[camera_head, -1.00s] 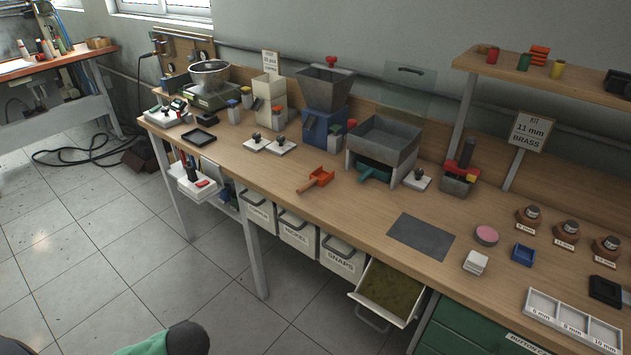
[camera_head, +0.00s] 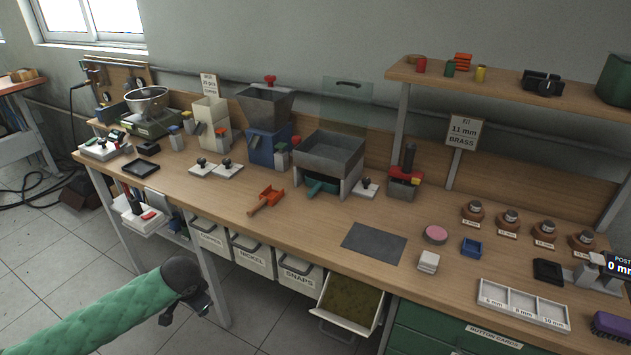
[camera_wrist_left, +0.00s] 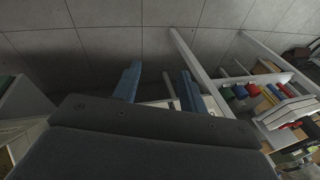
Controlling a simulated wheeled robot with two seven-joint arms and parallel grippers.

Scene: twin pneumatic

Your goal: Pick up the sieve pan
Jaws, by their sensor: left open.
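A grey square sieve box (camera_head: 333,149) sits on a light frame in the middle of the bench. Under it is a teal pan (camera_head: 316,187) with its handle pointing to the front. I cannot tell for sure which of these is the sieve pan. My left gripper (camera_head: 187,312) is in front of the bench, low and well to the left of the sieve, partly hidden by its wrist. In the left wrist view its two blue fingers (camera_wrist_left: 158,86) are apart with nothing between them. My right gripper is not in view.
An orange scoop (camera_head: 266,200) lies left of the sieve, and a blue hopper machine (camera_head: 268,146) stands behind it. A grey mat (camera_head: 374,243) lies at the right. An open drawer (camera_head: 350,303) juts out below the bench front, beside labelled bins (camera_head: 252,257).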

